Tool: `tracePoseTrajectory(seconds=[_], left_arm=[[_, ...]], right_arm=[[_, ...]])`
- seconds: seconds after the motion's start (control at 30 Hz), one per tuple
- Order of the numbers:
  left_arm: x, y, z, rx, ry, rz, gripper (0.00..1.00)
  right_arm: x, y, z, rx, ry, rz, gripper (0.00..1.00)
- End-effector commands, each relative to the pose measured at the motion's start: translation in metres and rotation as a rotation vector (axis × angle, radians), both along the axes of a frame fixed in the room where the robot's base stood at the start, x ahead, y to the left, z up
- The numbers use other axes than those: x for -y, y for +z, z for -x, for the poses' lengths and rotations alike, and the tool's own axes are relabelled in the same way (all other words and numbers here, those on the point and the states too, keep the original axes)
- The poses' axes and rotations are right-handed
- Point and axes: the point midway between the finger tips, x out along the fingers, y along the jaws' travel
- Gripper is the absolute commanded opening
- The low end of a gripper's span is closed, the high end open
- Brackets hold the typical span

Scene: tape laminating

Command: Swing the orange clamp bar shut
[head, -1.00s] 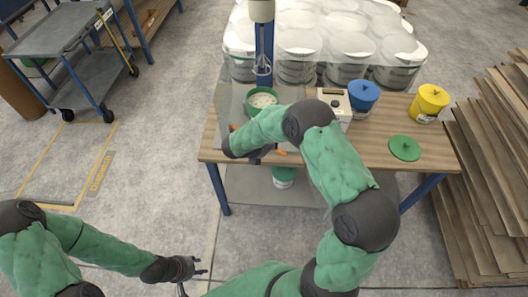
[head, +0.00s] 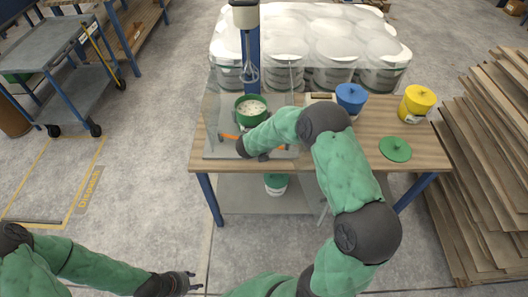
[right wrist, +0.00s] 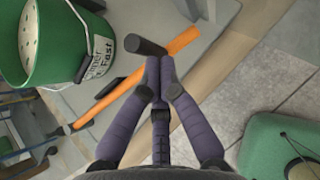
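The orange clamp bar (head: 228,136) lies low in front of the green bucket (head: 250,110) at the mixer stand; my right arm covers its middle in the head view. In the right wrist view the orange bar (right wrist: 188,39) runs diagonally beside the bucket (right wrist: 45,45), with a black knob (right wrist: 146,45) at it. My right gripper (right wrist: 160,62) has its fingertips together, right at the bar's near edge; I cannot tell whether they touch it. Nothing shows between them. My left gripper (head: 193,280) is open and empty, low in front of the table, away from the bar.
The mixer whisk (head: 250,72) hangs above the bucket, with clear panels around it. A blue pot (head: 351,98), yellow pot (head: 417,103) and green lid (head: 396,149) are on the table (head: 432,158) to the right. Stacked boards (head: 490,180) stand beyond its right end.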

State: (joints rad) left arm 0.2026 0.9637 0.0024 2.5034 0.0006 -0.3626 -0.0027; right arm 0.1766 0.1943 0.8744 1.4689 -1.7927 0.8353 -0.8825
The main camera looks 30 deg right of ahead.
Motion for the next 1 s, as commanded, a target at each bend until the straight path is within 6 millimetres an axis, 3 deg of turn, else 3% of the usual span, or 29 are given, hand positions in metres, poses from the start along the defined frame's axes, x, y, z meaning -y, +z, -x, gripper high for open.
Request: tracePoseTrajectory(seconds=[0.2, 0.4, 1.0], left_arm=[[0.0, -0.006, 0.0, 0.0, 0.0, 0.0, 0.4], [0.0, -0.007, 0.0, 0.0, 0.0, 0.0, 0.4], [0.0, -0.008, 0.0, 0.0, 0.0, 0.0, 0.4]], right_arm=[[0.027, -0.001, -0.021, 0.0, 0.009, 0.001, 0.0], [0.042, 0.0, -0.036, 0.001, 0.009, 0.0, 0.0], [0.05, 0.001, -0.046, 0.002, 0.008, 0.001, 0.0]])
